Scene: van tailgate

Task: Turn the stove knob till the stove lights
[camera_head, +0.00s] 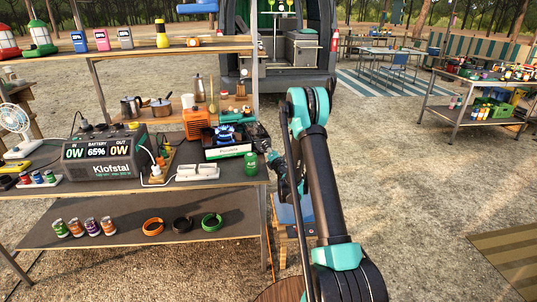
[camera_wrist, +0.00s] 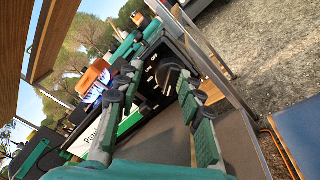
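The stove (camera_head: 228,153) is a low dark unit with a white and green name strip, on the upper deck of the workbench. Bright blue, flame-like shapes (camera_head: 225,133) show on its top, and also in the wrist view (camera_wrist: 96,90). My gripper (camera_head: 263,140) is at the stove's right end. In the wrist view my gripper (camera_wrist: 160,73) has its two fingers spread apart. A dark round part (camera_wrist: 169,79), which looks like the knob, shows between the fingertips, nearer the right one. I cannot tell whether the fingers touch it.
A green gas canister (camera_head: 250,163) stands just in front of the stove's right end. A white power strip (camera_head: 197,172) and a power station (camera_head: 103,157) are to the left. An orange box (camera_head: 196,123) stands behind. Open gravel lies to the right of my arm.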

